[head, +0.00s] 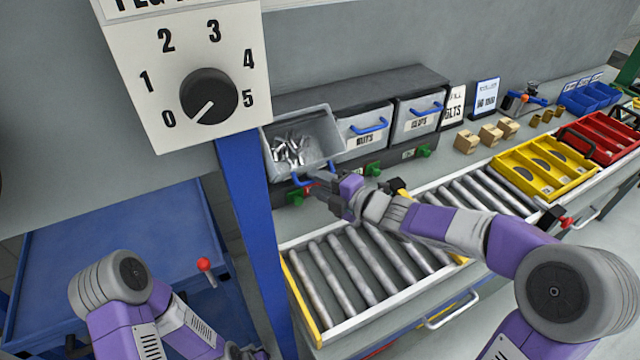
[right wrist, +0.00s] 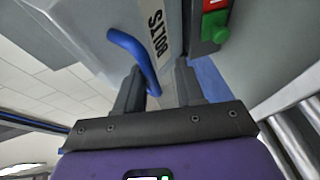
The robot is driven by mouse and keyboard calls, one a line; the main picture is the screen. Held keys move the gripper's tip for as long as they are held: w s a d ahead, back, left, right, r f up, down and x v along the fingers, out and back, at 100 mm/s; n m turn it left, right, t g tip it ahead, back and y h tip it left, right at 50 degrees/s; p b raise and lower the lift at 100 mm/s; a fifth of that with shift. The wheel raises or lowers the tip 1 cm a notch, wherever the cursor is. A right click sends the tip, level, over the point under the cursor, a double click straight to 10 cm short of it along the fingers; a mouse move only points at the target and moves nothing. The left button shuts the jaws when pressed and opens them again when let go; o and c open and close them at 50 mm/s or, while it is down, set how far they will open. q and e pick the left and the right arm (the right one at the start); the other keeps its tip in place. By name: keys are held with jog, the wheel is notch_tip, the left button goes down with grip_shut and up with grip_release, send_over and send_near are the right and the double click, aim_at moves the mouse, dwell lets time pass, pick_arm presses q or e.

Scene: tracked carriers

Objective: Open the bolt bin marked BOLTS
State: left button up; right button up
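The bolt bin (head: 300,125) is the leftmost of a row of grey bins and is tilted forward, open at the top. Shiny metal pieces (head: 290,150) show inside it. Its front, marked BOLTS (right wrist: 158,35), is close up in the right wrist view. Its blue handle (head: 318,178) also shows in the wrist view (right wrist: 135,52). My right gripper (head: 335,195) is at this handle. In the right wrist view its fingers (right wrist: 158,90) stand apart, with the handle's lower end between them, nearer the left finger. My left arm shows at bottom left; its fingers are not visible.
Two shut grey bins (head: 365,130) stand to the right. A red and green latch (head: 296,196) sits below the bolt bin. A blue post (head: 255,230) and dial panel (head: 185,75) stand left. A roller conveyor (head: 345,265) carries yellow (head: 530,150) and red (head: 600,122) trays.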

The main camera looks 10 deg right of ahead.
jog(key=shift+r, duration=0.1)
jog(key=p+v, duration=0.2)
jog(key=v, duration=0.5)
jog(key=shift+s+d, duration=0.2)
jog(key=shift+r+p, duration=0.1)
jog(key=shift+p, duration=0.2)
